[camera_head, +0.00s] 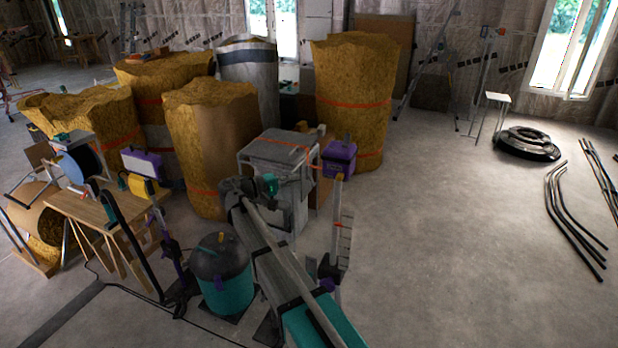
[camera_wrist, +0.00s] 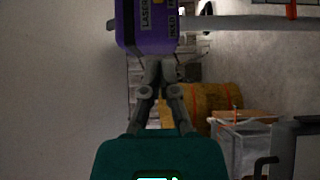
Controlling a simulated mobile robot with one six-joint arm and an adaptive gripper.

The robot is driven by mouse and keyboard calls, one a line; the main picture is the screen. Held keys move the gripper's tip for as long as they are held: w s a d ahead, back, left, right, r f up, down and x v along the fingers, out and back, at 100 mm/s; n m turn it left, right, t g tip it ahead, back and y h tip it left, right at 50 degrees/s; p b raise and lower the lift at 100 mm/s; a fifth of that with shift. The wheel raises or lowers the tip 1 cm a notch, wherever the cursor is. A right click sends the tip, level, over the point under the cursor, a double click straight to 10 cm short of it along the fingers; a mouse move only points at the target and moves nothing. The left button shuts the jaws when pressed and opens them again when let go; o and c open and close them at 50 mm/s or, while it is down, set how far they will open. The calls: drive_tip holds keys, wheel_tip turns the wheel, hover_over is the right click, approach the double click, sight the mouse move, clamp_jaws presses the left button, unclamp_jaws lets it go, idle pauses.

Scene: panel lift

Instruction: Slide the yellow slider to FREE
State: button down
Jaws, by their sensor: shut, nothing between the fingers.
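A purple box (camera_wrist: 130,38) with light labels fills the top of the wrist view. One label seems to read LASER and another HOLD, both turned sideways. In the head view a purple box (camera_head: 340,158) sits on an upright post right of my arm's end. My gripper (camera_wrist: 162,68) is shut and empty, its fingertips close to the box's lower edge in the wrist view. I cannot tell whether they touch it. In the head view the gripper's teal body (camera_head: 268,185) is left of the box. I cannot make out the yellow slider or a FREE mark.
A grey crate (camera_head: 270,152) with orange straps stands behind my arm, and tall insulation rolls (camera_head: 210,150) stand around it. A teal bucket-shaped machine (camera_head: 222,285) is left of my arm. A wooden bench (camera_head: 95,205) stands at left.

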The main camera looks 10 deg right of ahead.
drive_tip(key=shift+v, duration=1.35)
drive_tip(key=shift+d, duration=0.1)
drive_tip(key=s+d+f+g+y, duration=0.2)
drive_tip(key=s+d+f+y, duration=0.2)
drive_tip(key=s+d+f, duration=0.3)
drive_tip(key=s+d+f+m+g+y, duration=0.1)
drive_tip(key=s+d+f+y, duration=0.1)
drive_tip(key=s+f+y, duration=0.3)
drive_tip(key=s+d+f+m+g+y, duration=0.1)
drive_tip(key=s+f+y, duration=0.5)
drive_tip(key=s, duration=0.7)
drive_tip(key=shift+s+d+f+m+y, duration=0.35)
drive_tip(key=shift+d+y, duration=0.4)
drive_tip(key=shift+y, duration=0.45)
drive_tip(key=shift+w+r, duration=0.1)
